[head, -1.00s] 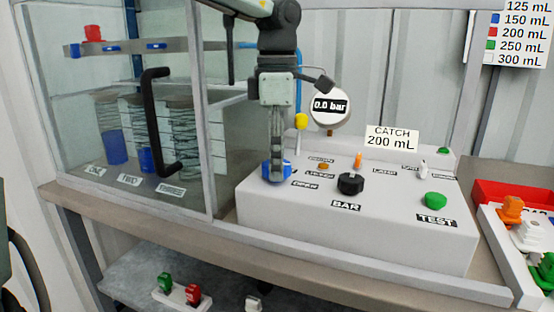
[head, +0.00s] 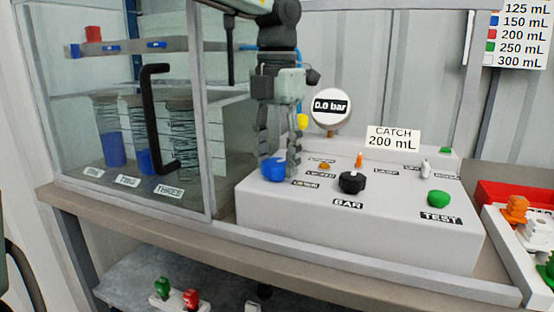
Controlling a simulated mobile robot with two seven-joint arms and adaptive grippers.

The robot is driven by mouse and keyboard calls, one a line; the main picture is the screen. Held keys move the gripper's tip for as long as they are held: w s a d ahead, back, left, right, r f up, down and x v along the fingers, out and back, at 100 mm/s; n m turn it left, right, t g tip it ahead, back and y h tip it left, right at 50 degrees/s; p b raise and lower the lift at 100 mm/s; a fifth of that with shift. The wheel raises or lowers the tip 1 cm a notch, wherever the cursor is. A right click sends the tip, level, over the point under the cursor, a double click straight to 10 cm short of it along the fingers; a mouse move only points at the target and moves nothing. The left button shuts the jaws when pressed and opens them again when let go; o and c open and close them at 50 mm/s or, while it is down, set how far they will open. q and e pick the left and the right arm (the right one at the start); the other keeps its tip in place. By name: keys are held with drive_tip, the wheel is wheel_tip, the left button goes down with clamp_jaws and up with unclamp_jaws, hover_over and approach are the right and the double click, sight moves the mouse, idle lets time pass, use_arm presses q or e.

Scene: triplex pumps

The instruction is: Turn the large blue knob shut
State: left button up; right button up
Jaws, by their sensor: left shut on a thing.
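The large blue knob (head: 273,170) sits on the left end of the white control box (head: 350,222). A label lies just right of it; its wording is too small to read surely. My left gripper (head: 277,166) comes down from above with its fingers around the knob and is shut on it. The fingers hide part of the knob. My right gripper is not in view.
A black BAR knob (head: 352,182), an orange switch (head: 359,160) and a green TEST button (head: 438,198) are on the box. A gauge (head: 331,107) reads 0.0 bar. A glass cabinet with a black handle (head: 152,118) stands close on the left.

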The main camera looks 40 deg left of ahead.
use_arm(q)
drive_tip(key=n, duration=0.3)
drive_tip(key=shift+n+b, duration=0.3)
drive_tip(key=shift+n, duration=1)
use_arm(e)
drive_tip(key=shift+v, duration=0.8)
use_arm(q)
drive_tip(key=shift+n, duration=0.3)
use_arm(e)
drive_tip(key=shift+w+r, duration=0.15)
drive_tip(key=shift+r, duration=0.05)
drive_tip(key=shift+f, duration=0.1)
use_arm(q)
drive_tip(key=o, duration=1.2)
drive_tip(key=shift+c, duration=0.2)
drive_tip(key=shift+r, duration=0.1)
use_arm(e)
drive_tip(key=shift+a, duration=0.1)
